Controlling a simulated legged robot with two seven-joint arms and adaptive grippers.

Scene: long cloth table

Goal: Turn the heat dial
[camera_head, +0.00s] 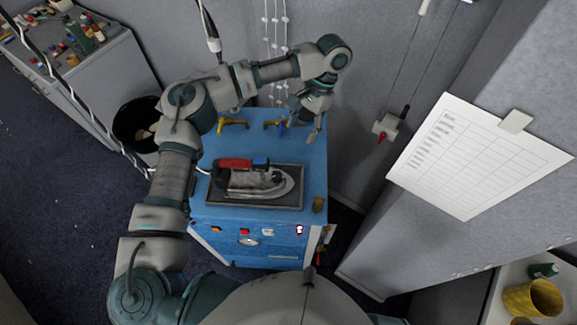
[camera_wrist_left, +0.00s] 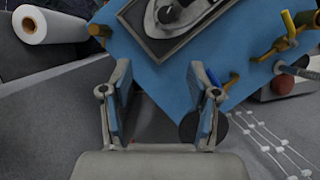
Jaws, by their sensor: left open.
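A blue ironing station (camera_head: 303,150) stands in the middle of the head view. Its front panel carries several small coloured controls, including a red one (camera_head: 244,232), a white-and-red one (camera_head: 299,230) and a round white-faced dial (camera_head: 248,241). I cannot tell which is the heat dial. A red-handled iron (camera_head: 270,182) lies on the top tray. My left gripper (camera_head: 310,122) is above the back right corner of the station, pointing down, apart from the front controls. The left wrist view shows its fingers (camera_wrist_left: 163,105) spread with nothing between them. My right gripper is not in view.
Yellow and blue-handled fittings (camera_head: 275,124) stand along the station's back edge. A red-and-grey switch box (camera_head: 388,126) hangs at right, near a paper chart (camera_head: 470,155). A black bin (camera_head: 138,125) stands at left. A yellow cup (camera_head: 533,298) is at lower right.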

